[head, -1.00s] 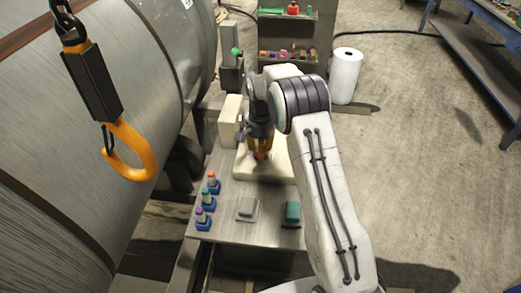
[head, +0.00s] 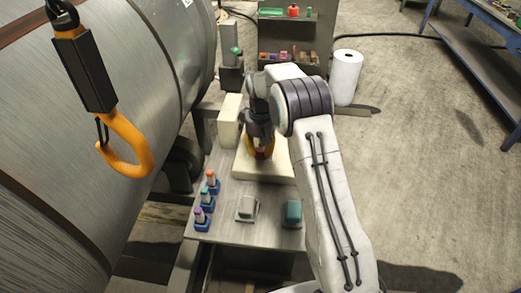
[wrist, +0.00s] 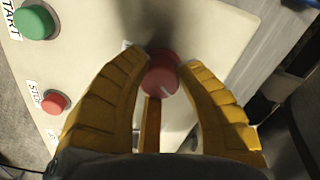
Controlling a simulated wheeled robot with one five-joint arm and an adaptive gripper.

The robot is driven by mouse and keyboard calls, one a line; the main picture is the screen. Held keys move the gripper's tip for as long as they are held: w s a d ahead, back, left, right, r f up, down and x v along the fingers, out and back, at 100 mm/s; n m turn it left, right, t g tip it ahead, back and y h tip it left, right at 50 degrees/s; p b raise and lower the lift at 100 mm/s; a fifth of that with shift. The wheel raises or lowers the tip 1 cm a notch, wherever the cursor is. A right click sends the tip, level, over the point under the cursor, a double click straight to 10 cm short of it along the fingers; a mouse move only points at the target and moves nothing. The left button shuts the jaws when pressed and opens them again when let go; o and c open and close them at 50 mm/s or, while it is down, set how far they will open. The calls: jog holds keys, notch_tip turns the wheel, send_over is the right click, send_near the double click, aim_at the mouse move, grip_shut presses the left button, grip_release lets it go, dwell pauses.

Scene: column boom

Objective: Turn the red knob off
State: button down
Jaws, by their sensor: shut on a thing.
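The red knob (wrist: 164,80) is round with a pale pointer mark near its lower edge. It sits on a cream panel (wrist: 215,25) in the wrist view. My gripper (wrist: 164,75) has its yellow fingers on either side of the knob, shut on it. In the head view my gripper (head: 260,148) points down at the cream panel box (head: 277,172) on the metal table. The knob is mostly hidden there behind the fingers. A green START button (wrist: 35,22) and a smaller red STOP button (wrist: 54,102) are left of the knob in the wrist view.
A large metal drum (head: 110,120) with an orange hook (head: 130,150) hanging before it fills the left. Several small coloured-top pieces stand on the table's left side. A white roll (head: 346,77) stands on the floor at the back. Open floor lies right.

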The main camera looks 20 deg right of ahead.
aim_at(261, 148)
jog(key=c, duration=2)
grip_release()
jog(key=n, duration=0.3)
jog(key=shift+s+f+n, duration=0.1)
jog(key=shift+f+n, duration=0.05)
jog(key=shift+n, duration=1.95)
jog(key=o, duration=1.2)
notch_tip(261, 148, up, 12)
jog(key=shift+r, duration=0.1)
